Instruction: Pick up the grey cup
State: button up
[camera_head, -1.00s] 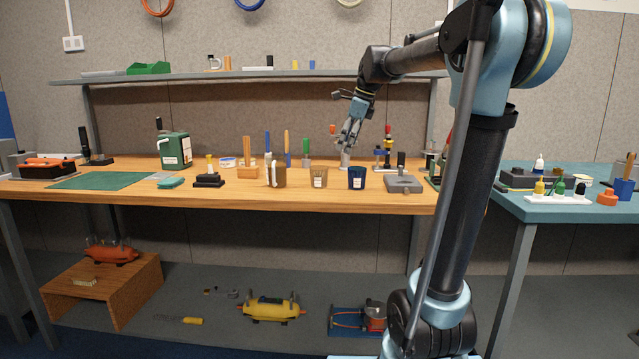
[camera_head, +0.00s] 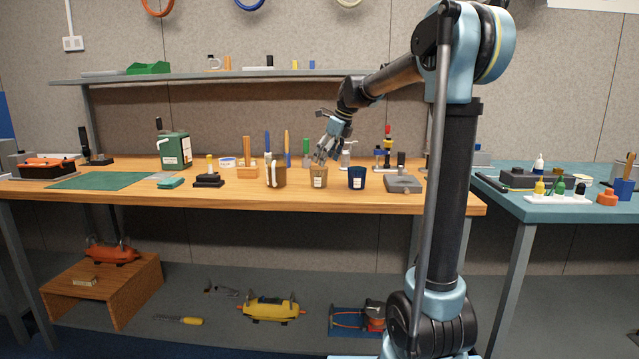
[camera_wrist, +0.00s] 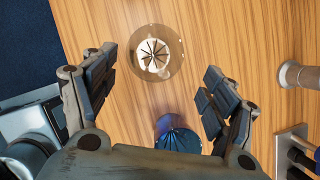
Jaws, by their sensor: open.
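The grey cup (camera_head: 318,177) appears to be a see-through, smoky cup with a white label, standing upright near the bench's front edge. It looks tan against the wood. In the wrist view this cup (camera_wrist: 174,55) is seen from above, beyond and between my fingertips. My gripper (camera_head: 322,157) is open and empty, pointing down just above the cup; it also shows in the wrist view (camera_wrist: 158,68). I cannot tell the exact gap between fingers and rim. A dark blue cup (camera_head: 357,179) stands to the right; it shows low between the fingers in the wrist view (camera_wrist: 178,138).
A brown container (camera_head: 276,176) stands left of the grey cup. Upright tools, including a green-handled one (camera_head: 306,150), stand behind. A shelf (camera_head: 230,76) runs above the bench.

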aim_at(319, 173)
jog(key=shift+s+a+x, duration=0.15)
jog(key=shift+x, duration=1.65)
jog(key=shift+s+a+x, duration=0.1)
jog(key=shift+a+x, duration=0.1)
jog(key=shift+x, duration=1.6)
jog(key=shift+c, duration=0.3)
jog(key=c, duration=1.2)
